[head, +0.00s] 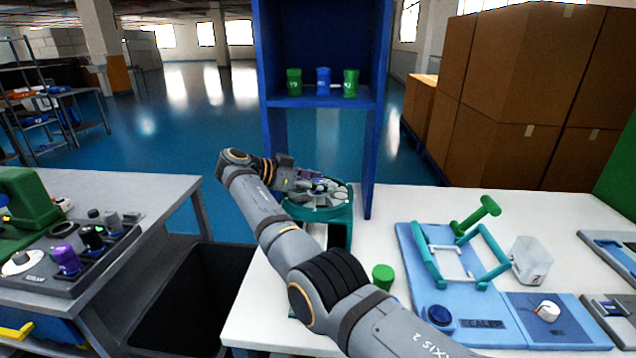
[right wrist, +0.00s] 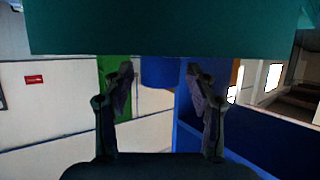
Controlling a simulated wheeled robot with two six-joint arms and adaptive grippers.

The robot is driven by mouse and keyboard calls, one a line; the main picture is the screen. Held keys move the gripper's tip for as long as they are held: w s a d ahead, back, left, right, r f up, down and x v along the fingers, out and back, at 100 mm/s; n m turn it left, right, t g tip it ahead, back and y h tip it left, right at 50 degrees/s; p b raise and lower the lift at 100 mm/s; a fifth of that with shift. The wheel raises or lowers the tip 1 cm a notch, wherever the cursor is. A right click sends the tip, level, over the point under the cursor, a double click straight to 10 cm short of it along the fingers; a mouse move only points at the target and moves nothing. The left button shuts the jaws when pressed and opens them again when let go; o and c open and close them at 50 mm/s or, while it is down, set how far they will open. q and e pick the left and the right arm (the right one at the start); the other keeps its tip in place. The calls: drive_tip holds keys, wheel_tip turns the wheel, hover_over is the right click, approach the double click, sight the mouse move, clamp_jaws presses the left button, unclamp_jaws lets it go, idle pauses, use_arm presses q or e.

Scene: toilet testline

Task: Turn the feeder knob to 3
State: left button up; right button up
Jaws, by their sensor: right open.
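A round teal bowl-like unit (head: 335,212) with small pale and grey parts in it stands at the left rear of the white table. My right gripper (head: 318,188) is at this bowl, and its fingers are hard to separate from the parts there. In the right wrist view my right gripper (right wrist: 158,70) is open, with a gap between its two dark fingertips. A large teal surface (right wrist: 170,30) crosses the top of that view, with a blue rounded piece (right wrist: 160,73) just below it, beyond the fingertips. I see no feeder knob with readable numbers. My left gripper is out of view.
A control panel with a purple knob (head: 66,259) and other knobs is at left. A blue board (head: 470,330) with a white knob (head: 547,311) lies at right. A tall blue shelf (head: 318,102) stands behind the bowl. A green cylinder (head: 382,275) is beside my right arm.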

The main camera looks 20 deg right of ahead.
wheel_tip(320, 180, up, 10)
drive_tip(key=shift+f, duration=0.1)
